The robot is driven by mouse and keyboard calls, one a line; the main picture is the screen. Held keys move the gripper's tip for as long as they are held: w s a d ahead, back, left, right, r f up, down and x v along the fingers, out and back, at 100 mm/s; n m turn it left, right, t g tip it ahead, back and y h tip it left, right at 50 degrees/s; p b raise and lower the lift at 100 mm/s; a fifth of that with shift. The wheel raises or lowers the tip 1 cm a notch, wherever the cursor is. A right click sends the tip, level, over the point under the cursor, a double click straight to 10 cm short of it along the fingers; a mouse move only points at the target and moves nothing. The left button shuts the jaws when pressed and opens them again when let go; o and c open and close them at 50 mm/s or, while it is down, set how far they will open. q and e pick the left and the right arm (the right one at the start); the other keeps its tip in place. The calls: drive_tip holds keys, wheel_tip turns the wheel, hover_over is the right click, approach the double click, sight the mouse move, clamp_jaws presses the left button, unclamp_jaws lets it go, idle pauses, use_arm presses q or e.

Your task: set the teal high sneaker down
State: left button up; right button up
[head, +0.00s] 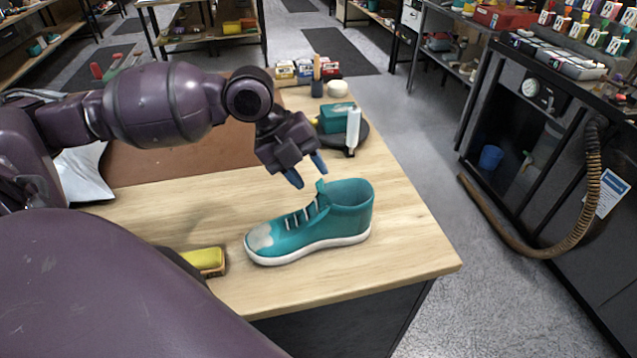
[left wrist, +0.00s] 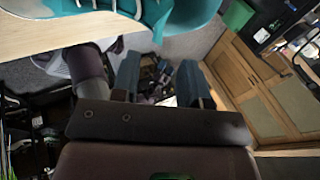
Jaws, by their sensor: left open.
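The teal high sneaker (head: 312,224) stands upright on its white sole on the wooden table (head: 410,253), toe to the left, with a pale patch on the toe. My left gripper (head: 307,178) is open and empty just above and behind the shoe's tongue, apart from it as far as I can tell. In the left wrist view the open fingers (left wrist: 160,85) show with nothing between them, and part of the sneaker (left wrist: 180,12) shows at the top edge. My right gripper is not in view.
A yellow sponge or brush (head: 205,261) lies left of the shoe. A white tube (head: 353,128), a teal box (head: 335,116) and small boxes (head: 305,70) stand toward the back of the table. A brown mat (head: 165,160) lies at the left. The table's front right corner is clear.

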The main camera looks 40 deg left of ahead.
use_arm(q)
drive_tip(key=v, duration=0.6)
drive_tip(key=shift+r+p, duration=0.2)
drive_tip(key=shift+p, duration=0.1)
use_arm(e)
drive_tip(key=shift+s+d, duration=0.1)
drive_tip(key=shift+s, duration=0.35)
use_arm(q)
drive_tip(key=shift+a, duration=0.1)
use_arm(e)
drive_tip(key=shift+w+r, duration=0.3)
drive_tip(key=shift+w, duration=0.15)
use_arm(q)
drive_tip(key=shift+s, duration=0.15)
